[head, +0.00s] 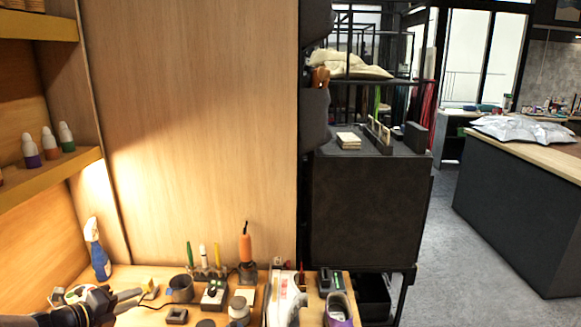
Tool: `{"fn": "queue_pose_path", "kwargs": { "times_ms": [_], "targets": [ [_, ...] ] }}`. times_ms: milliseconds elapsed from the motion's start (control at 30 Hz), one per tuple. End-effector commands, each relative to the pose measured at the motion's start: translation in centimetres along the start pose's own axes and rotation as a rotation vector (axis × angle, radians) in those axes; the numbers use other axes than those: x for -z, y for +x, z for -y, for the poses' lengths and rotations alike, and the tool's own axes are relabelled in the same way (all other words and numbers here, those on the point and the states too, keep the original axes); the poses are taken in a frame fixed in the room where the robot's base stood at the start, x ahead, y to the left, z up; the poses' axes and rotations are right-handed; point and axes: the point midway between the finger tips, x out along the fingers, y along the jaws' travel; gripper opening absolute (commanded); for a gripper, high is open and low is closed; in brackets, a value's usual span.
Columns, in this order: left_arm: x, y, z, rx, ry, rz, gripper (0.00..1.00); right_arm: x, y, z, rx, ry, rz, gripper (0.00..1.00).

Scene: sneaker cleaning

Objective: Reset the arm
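My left gripper (141,297) reaches in from the lower left, low over the workbench (150,318), with its fingers pointing right. Its two fingers show apart, with nothing visible between them, so it looks open and empty. A white sneaker (285,302) and a grey and purple shoe (339,311) are at the bench's right part, both cut by the bottom edge. They are well to the right of the gripper. My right gripper is not in view.
A blue spray bottle (98,252) stands behind the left gripper. A dark cup (181,289), an orange-handled tool (245,250) and several small tools stand right of it. Wooden shelves (60,168) hold small bottles at left. Open floor (470,270) lies at right.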

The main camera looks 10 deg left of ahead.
Motion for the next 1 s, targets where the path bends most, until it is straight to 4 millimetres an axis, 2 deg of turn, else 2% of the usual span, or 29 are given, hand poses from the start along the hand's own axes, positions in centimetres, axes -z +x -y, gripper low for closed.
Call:
{"fn": "queue_pose_path", "kwargs": {
  "times_ms": [167, 267, 367, 467, 500, 567, 600, 700, 767, 800, 900, 1000],
  "targets": [
    [3.4, -0.3, 4.1, 0.015, 0.293, -0.101, 0.27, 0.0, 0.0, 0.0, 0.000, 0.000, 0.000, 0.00],
    [6.2, -0.8, 6.7, 0.034, 0.524, -0.175, 0.27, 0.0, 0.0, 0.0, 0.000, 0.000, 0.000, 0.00],
    [10.0, -1.9, 9.6, 0.073, 0.835, -0.267, 0.27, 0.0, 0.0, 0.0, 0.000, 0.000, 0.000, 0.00],
    [15.4, -4.1, 12.7, 0.155, 1.283, -0.384, 0.27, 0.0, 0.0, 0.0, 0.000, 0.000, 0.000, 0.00],
    [18.0, -5.4, 13.6, 0.206, 1.509, -0.436, 0.27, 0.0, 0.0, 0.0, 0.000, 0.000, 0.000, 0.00],
    [21.7, -7.5, 14.3, 0.297, 1.863, -0.511, 0.27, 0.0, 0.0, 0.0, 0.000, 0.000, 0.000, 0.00],
    [23.9, -9.0, 14.4, 0.363, 2.094, -0.554, 0.27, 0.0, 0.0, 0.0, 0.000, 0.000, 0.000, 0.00],
    [28.1, -12.2, 13.6, 0.538, 2.627, -0.641, 0.27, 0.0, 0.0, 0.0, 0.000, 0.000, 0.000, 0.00],
    [29.8, -13.8, 12.7, 0.642, 2.897, -0.684, 0.27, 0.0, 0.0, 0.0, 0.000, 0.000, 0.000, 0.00],
    [30.6, -14.6, 12.0, -0.677, -2.920, 0.677, 0.27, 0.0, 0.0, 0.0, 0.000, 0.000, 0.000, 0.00],
    [31.9, -16.0, 10.7, -0.659, -2.615, 0.591, 0.27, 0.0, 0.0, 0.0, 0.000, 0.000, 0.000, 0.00],
    [32.3, -16.6, 9.9, -0.647, -2.448, 0.550, 0.27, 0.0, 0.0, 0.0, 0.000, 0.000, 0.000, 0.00]
  ]
}}
